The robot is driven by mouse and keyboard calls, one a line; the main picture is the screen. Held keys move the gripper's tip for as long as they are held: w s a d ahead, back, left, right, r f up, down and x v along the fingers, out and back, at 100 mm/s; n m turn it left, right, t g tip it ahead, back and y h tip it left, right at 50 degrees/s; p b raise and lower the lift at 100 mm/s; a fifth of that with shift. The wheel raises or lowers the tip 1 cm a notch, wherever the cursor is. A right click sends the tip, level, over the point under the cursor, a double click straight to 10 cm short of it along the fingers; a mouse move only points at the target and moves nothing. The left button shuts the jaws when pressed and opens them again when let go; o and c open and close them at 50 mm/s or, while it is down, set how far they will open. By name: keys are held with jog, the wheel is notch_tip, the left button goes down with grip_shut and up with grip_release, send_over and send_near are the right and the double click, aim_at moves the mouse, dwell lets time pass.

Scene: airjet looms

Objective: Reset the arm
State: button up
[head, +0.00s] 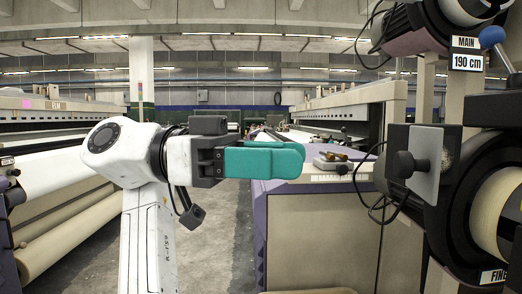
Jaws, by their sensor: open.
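My white arm rises from the bottom left of the head view and bends to the right near the middle. At its end is my gripper (300,160), with a dark grey body and teal fingers pointing right. One finger largely covers the other from this side, and no object shows between them. In the picture, the fingertips lie just left of a small grey tray (341,166) on a loom cabinet. I cannot tell how far apart they are in depth.
The beige and purple loom cabinet (320,235) stands right of my arm. Dark loom machinery with a yarn roll (498,210) fills the right side, with hanging cables. Another loom with a large cloth roll (70,235) stands left. Grey aisle floor (218,240) shows between them.

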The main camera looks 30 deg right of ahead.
jog(key=shift+w+a, duration=0.15)
dwell(0.3)
jog(key=s+d+f+n+t, duration=0.1)
jog(key=d+f+n+t, duration=0.45)
jog(key=f, duration=0.75)
jog(key=s+d+f+n+t+y, duration=0.1)
jog(key=d+f+n+t, duration=0.2)
jog(key=d+f+n, duration=0.75)
jog(key=d+f+n+t, duration=0.1)
jog(key=d+f+t, duration=0.3)
jog(key=f, duration=1.3)
jog(key=s+a+f+n+t+y, duration=0.1)
jog(key=s+f+n+y, duration=0.25)
jog(key=f, duration=0.35)
jog(key=s+a+f+n+t+y, duration=0.15)
jog(key=s+f, duration=0.25)
jog(key=f, duration=0.4)
jog(key=s+a+f+n+g+y, duration=0.1)
jog(key=s+a+f+n+y, duration=0.3)
jog(key=s+a+f+y, duration=0.4)
notch_tip(320, 180, up, 30)
jog(key=s+a+h+p, duration=0.1)
jog(key=s+a+p, duration=0.1)
jog(key=p, duration=2.7)
jog(key=shift+a+n, duration=0.15)
jog(key=shift+n, duration=0.15)
